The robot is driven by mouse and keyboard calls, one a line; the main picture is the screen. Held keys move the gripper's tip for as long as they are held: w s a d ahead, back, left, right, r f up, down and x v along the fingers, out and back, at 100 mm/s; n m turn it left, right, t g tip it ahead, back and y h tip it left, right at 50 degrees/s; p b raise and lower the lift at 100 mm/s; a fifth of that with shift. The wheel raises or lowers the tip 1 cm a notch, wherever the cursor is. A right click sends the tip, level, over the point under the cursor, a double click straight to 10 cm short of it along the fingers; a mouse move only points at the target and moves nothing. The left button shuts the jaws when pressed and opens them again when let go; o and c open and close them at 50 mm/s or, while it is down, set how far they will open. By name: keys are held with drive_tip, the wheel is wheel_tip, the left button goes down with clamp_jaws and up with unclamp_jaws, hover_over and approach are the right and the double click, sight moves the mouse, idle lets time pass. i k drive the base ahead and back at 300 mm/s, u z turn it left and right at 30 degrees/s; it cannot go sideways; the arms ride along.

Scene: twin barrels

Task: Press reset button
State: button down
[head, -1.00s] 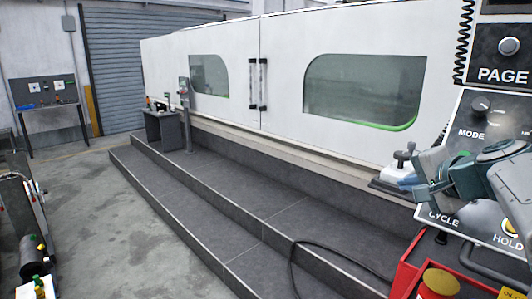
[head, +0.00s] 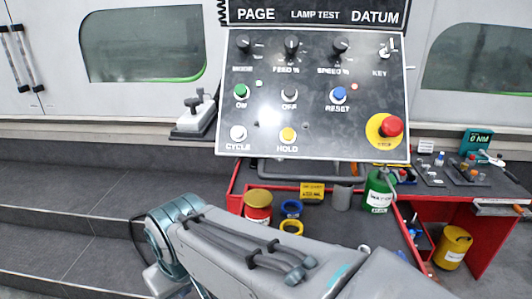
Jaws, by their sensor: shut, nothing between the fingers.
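The blue reset button (head: 338,95) is on the control panel (head: 310,125), right of centre, above the label RESET. It is in plain sight, with nothing in front of it. My gripper is not in the picture. Only links of my arm show at the bottom, below the panel and apart from it.
Near the reset button are the OFF button (head: 289,97), the yellow HOLD button (head: 287,135) and the red STOP button (head: 391,127). Knobs line the row above. Below stands a red cart (head: 236,187) with cans and tape rolls. Dark steps (head: 60,185) lie left.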

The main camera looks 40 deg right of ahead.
sight(339, 93)
drive_tip(key=k, duration=0.5)
drive_tip(key=z, duration=0.65)
drive_tip(key=i, duration=0.45)
drive_tip(key=z, duration=1)
